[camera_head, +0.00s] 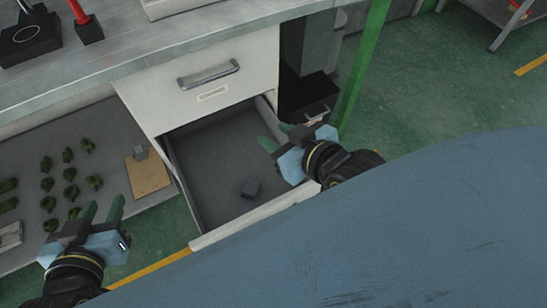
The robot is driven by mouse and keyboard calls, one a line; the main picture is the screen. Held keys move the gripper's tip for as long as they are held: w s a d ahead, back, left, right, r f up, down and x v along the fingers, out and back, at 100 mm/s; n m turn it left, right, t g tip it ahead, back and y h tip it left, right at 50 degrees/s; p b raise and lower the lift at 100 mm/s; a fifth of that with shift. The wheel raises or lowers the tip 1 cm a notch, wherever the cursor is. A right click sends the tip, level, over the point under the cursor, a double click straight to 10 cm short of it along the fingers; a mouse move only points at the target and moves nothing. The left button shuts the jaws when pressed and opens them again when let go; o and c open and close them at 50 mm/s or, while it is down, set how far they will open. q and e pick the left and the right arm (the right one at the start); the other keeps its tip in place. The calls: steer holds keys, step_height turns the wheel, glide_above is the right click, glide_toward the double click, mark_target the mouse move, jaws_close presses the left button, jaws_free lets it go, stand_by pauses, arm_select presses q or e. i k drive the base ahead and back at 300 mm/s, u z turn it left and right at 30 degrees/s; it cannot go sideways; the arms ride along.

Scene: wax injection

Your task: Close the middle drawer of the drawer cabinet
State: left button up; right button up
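The drawer cabinet (238,68) is white, under the workbench. Its upper drawer front with a grey handle is flush. My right gripper (277,137) is over the drawer's right side near the front corner, fingers apart and empty. Contact with the drawer cannot be told. My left gripper (102,211) is open and empty, left of the drawer front.
A grey shelf (112,143) at left holds several dark green pieces and a tan board (147,174). A green post (362,65) stands right of the cabinet, with dark boxes (305,92) beside it. The workbench top (130,45) lies above. A large blue-grey surface fills the lower right.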

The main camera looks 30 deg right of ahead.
mark_target(213, 156)
steer(key=k, duration=1.25)
steer(key=z, duration=0.2)
steer(key=i, duration=0.9)
steer(key=z, duration=0.25)
